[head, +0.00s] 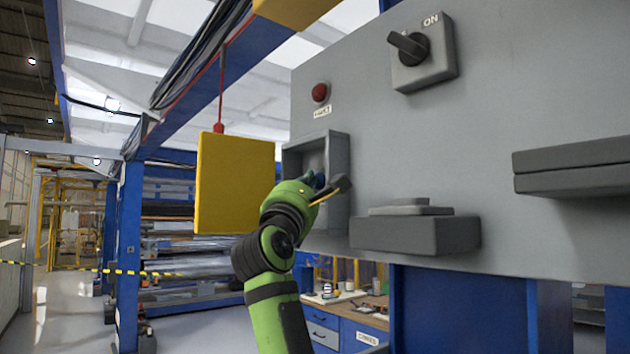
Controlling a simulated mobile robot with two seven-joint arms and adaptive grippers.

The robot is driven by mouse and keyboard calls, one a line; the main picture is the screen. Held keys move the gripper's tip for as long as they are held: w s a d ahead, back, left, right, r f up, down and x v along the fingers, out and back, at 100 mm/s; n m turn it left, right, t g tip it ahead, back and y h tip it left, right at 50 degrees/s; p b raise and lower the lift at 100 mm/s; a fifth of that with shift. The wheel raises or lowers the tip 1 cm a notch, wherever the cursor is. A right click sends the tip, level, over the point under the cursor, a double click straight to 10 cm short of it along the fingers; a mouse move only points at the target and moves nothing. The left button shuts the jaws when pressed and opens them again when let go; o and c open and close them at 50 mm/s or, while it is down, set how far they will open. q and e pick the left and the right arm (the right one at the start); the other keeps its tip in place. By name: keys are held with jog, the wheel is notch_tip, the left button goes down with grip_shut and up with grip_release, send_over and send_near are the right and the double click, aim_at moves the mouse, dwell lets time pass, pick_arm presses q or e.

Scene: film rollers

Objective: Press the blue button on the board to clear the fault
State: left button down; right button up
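The grey board (500,90) fills the right of the head view. It has a recessed grey box (338,150) at its left edge. My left gripper (338,190) is at the mouth of this box, and its green wrist covers the box's lower left part. A small dark blue spot (320,181) shows just behind the gripper. It may be the blue button, but it is mostly hidden, and I cannot tell whether the gripper touches it. The gripper's fingers are small and seen edge-on, so their opening is unclear. My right gripper is out of view.
A red lamp (320,92) with a label sits above the box. A rotary switch (422,52) marked ON is at the top. Dark grey blocks (415,235) stick out from the board. A yellow panel (235,183) hangs left of my arm. A workbench (345,322) stands below.

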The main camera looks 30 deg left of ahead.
pick_arm(q)
jog(key=shift+s+a+f+b, duration=0.15)
jog(key=shift+s+b, duration=0.2)
jog(key=shift+s, duration=0.05)
jog(key=shift+s+a, duration=0.1)
jog(key=shift+s, duration=0.15)
jog(key=s, duration=0.1)
jog(key=s+a+b, duration=0.1)
jog(key=s, duration=0.1)
jog(key=s+a+b, duration=0.1)
jog(key=shift+s, duration=0.35)
dwell(0.9)
